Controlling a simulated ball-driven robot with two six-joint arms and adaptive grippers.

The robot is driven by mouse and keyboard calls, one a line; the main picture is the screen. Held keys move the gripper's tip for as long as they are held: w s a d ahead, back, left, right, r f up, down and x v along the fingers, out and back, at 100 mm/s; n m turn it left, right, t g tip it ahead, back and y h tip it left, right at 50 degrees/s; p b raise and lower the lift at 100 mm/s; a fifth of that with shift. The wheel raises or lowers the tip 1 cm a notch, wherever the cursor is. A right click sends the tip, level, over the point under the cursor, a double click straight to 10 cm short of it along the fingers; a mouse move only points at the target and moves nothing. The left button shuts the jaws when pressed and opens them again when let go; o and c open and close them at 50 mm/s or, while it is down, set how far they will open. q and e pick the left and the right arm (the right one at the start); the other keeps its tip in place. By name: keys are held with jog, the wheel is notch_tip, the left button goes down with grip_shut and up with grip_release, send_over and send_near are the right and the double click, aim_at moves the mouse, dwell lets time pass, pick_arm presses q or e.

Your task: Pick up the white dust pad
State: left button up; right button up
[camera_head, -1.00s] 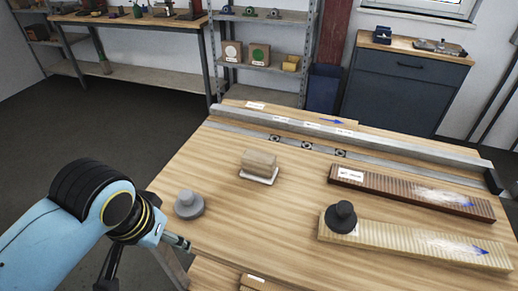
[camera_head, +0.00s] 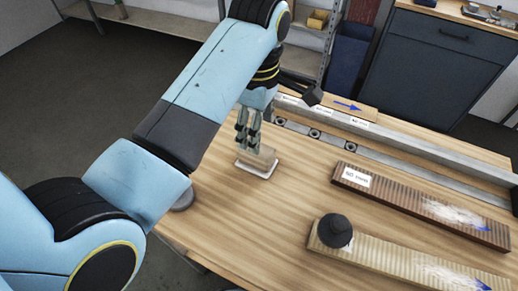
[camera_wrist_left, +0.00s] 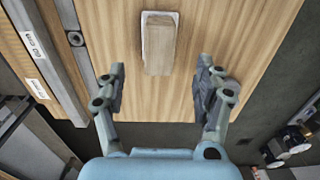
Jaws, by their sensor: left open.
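The white dust pad (camera_head: 257,173) lies on the wooden table as a thin white base under a pale wooden block (camera_head: 264,158). In the left wrist view the block (camera_wrist_left: 160,48) is seen from above, with the white pad (camera_wrist_left: 161,14) showing around its edge. My right gripper is not in view.
A dark knobbed weight (camera_head: 335,231) stands on a pale ribbed board (camera_head: 395,262). A dark brown ribbed board (camera_head: 420,208) lies behind it. A metal rail (camera_head: 405,142) runs along the table's back. A grey round weight (camera_head: 183,199) is partly hidden by my left arm.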

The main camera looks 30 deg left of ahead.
pick_arm(q)
notch_tip(320, 180, down, 2)
jog(key=shift+f, duration=0.1)
jog(key=shift+w+f, duration=0.1)
jog(key=shift+f, duration=0.25)
jog(key=f, duration=0.1)
jog(key=f+p, duration=0.1)
jog(key=f, duration=0.2)
jog(key=shift+a+f, duration=0.2)
jog(key=shift+a, duration=0.15)
jog(key=shift+f, duration=0.25)
jog(key=c, duration=1.3)
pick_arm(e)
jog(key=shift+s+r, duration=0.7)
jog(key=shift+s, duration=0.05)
